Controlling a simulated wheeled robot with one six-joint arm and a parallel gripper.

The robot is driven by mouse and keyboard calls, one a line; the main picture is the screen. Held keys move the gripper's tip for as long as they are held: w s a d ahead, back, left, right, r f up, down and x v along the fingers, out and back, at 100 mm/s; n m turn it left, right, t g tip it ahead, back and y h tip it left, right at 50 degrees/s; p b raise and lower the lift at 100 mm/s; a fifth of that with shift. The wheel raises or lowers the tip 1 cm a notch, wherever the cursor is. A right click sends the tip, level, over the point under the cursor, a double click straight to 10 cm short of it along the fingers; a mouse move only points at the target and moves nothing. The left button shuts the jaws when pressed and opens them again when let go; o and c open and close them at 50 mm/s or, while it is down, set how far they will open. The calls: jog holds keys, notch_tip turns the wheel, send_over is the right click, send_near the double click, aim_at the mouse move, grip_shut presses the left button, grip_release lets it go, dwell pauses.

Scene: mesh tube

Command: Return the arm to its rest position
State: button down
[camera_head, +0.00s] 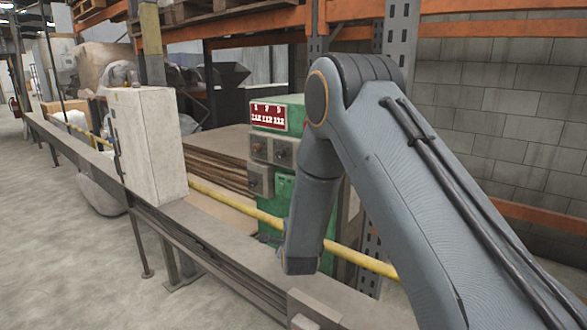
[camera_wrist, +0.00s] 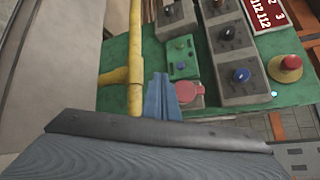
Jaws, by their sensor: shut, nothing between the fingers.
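My arm (camera_head: 395,160) rises from the lower right in the head view and bends down at its elbow. Its lower link (camera_head: 310,215) hangs in front of the green cabinet and the yellow rail. My gripper's fingers cannot be made out there. In the wrist view my gripper (camera_wrist: 163,82) shows as two narrow blue fingers close together, shut and empty. They point toward the green panel (camera_wrist: 118,92), beside the yellow pipe (camera_wrist: 135,60) and left of a pinkish-red round part (camera_wrist: 190,92). Whether they touch anything cannot be told.
The green cabinet (camera_head: 283,190) carries a red display (camera_head: 270,117) and grey control boxes (camera_head: 260,148). A yellow rail (camera_head: 235,207) runs past it. A white box (camera_head: 150,145) stands left on the grey beam frame. Orange racking and a block wall are behind. Floor at left is open.

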jog(key=s+d+r+n+g+h, duration=0.1)
jog(key=s+d+r+n+g, duration=0.1)
jog(key=s+d+n+g, duration=0.95)
jog(key=s+d+n, duration=0.2)
jog(key=s, duration=0.7)
jog(key=s+d+r+n+g, duration=0.1)
jog(key=s+d+n, duration=0.3)
jog(key=s, duration=0.6)
jog(key=s+d+n+g+h, duration=0.1)
jog(key=s+d+n+g, duration=0.1)
jog(key=s, duration=0.9)
jog(key=shift+d+r+n, duration=0.4)
jog(key=shift+d+n, duration=0.5)
jog(key=shift+n, duration=0.25)
